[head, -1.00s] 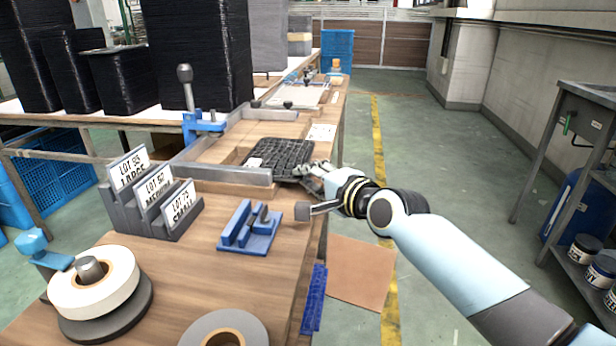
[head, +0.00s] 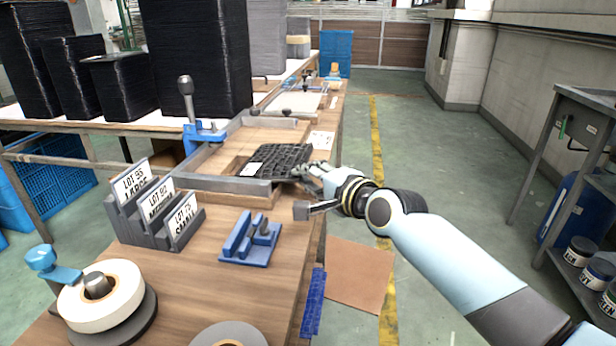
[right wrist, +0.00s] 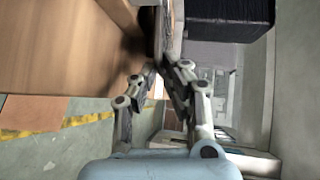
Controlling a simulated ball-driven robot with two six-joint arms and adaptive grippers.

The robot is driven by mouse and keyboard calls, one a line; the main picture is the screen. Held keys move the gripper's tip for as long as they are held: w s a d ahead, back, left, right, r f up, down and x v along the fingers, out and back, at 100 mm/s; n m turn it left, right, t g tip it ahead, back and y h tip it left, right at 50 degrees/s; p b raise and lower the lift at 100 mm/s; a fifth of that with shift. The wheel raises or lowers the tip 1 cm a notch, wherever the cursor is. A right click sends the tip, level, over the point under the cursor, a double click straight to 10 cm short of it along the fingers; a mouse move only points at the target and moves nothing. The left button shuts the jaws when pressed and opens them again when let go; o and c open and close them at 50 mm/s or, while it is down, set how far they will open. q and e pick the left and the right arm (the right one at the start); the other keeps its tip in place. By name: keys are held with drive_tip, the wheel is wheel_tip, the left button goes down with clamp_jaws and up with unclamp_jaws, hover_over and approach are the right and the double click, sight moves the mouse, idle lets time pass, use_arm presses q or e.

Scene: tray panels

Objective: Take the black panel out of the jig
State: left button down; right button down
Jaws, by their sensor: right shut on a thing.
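The black panel (head: 280,158) is a dark, ribbed tray with a small white label, at the jig on the bench in the head view. The jig has grey metal bars (head: 216,187) on a wooden base and a blue clamp (head: 203,130) with its lever upright. My right gripper (head: 303,171) is shut on the panel's near right edge. In the right wrist view its fingers (right wrist: 158,68) close on a thin dark edge. The panel looks slightly tilted; whether it is fully clear of the base I cannot tell. My left gripper is not in view.
A grey label rack (head: 155,215), a blue fixture (head: 250,241) and a tape roll (head: 100,295) stand on the near bench. Tall black stacks (head: 195,60) stand behind at left. The floor aisle (head: 430,150) right of the bench is open.

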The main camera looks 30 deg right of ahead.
drive_tip(key=r+p+v, duration=0.2)
drive_tip(key=p+v, duration=0.6)
drive_tip(key=v, duration=0.6)
